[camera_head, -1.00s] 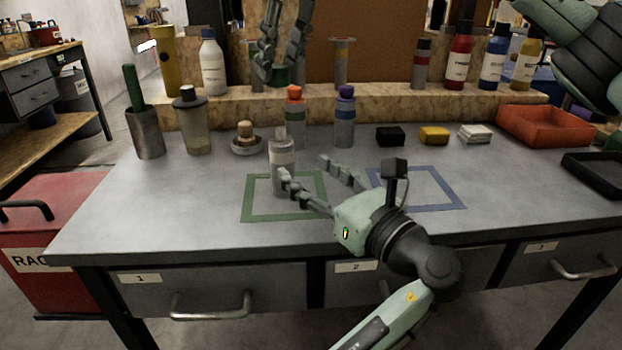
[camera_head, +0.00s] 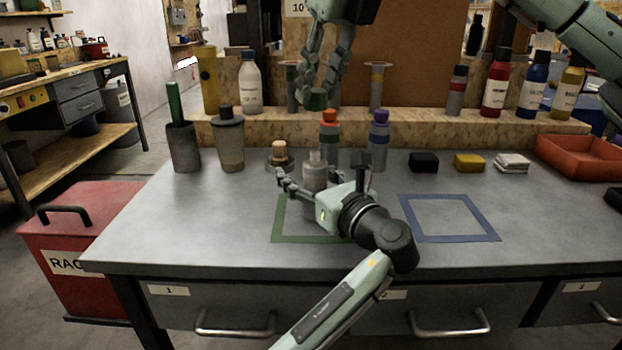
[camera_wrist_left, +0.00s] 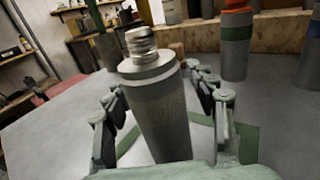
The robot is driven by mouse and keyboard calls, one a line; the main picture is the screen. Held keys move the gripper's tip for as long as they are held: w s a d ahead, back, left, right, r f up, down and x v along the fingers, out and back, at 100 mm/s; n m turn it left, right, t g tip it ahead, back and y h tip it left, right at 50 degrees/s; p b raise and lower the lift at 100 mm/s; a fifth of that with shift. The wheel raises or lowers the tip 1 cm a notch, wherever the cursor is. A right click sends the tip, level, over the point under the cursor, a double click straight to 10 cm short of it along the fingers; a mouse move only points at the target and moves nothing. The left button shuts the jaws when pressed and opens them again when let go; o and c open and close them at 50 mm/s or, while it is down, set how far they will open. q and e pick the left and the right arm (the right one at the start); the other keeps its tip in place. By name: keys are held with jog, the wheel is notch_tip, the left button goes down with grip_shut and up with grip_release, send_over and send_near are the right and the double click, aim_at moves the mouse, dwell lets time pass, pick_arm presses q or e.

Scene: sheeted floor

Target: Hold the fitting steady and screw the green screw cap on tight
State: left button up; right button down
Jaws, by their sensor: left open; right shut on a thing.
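The fitting is a grey cylinder with a pale band and a threaded neck (camera_head: 315,174). It stands upright on the bench, at the back of the green taped square (camera_head: 290,239). In the left wrist view the fitting (camera_wrist_left: 160,112) stands between the spread fingers of my left gripper (camera_wrist_left: 157,85). That gripper (camera_head: 308,174) is open, with a visible gap beside the fitting. My right gripper (camera_head: 319,92) is shut on the green screw cap (camera_head: 317,101), holding it above and apart from the neck. Fingers partly hide the cap.
Orange-capped (camera_head: 329,130) and purple-capped (camera_head: 378,138) cylinders stand close behind the fitting. A small dish with a wooden-handled item (camera_head: 280,157) is to its left. The blue taped square (camera_head: 450,219) is empty. Black (camera_head: 423,162) and yellow (camera_head: 468,163) blocks lie right.

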pick_arm(q)
jog(key=shift+c, duration=0.3)
grip_shut()
dwell(0.4)
